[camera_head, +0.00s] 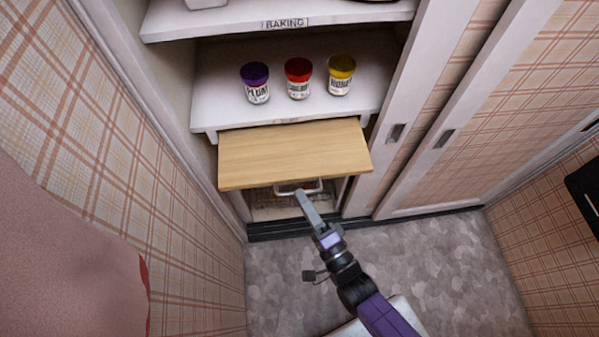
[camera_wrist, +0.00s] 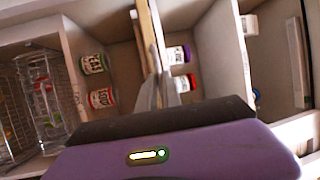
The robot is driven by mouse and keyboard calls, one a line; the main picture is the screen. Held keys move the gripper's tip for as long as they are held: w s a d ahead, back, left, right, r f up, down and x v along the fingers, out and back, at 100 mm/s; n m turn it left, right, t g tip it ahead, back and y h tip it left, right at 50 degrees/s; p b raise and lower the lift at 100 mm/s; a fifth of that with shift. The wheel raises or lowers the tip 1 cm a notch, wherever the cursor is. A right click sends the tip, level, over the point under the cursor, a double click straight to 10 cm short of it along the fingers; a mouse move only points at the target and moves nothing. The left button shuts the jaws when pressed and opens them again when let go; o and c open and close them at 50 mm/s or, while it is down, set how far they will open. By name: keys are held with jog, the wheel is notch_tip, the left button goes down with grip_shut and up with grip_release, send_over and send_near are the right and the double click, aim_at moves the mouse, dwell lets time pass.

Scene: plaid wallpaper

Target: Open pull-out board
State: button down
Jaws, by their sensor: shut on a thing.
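The pull-out board (camera_head: 295,152) is a flat light-wood panel under the jar shelf of the open cupboard. It stands out from the cupboard, level, past the shelf's front edge. In the wrist view the board (camera_wrist: 147,36) shows edge-on as a thin wooden strip. My gripper (camera_head: 299,194) reaches up from below right to the middle of the board's front edge. In the wrist view my gripper (camera_wrist: 155,68) is shut on that edge, with its fingers along the board. The exact contact is partly hidden by the fingers.
Jars with purple (camera_head: 256,84), red (camera_head: 298,78) and yellow (camera_head: 341,75) lids stand on the shelf above. A wire basket (camera_wrist: 40,100) and cans (camera_wrist: 103,98) are below the board. Sliding plaid doors (camera_head: 480,130) stand right; a plaid wall is left. Grey floor (camera_head: 450,270) lies in front.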

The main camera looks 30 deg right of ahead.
jog(key=s, duration=0.1)
jog(key=s+a, duration=0.1)
jog(key=s, duration=0.1)
jog(key=shift+s, duration=0.15)
jog(key=shift+f, duration=0.1)
jog(key=c, duration=1.5)
grip_release()
jog(key=shift+b+v, duration=0.8)
jog(key=shift+v, duration=3.05)
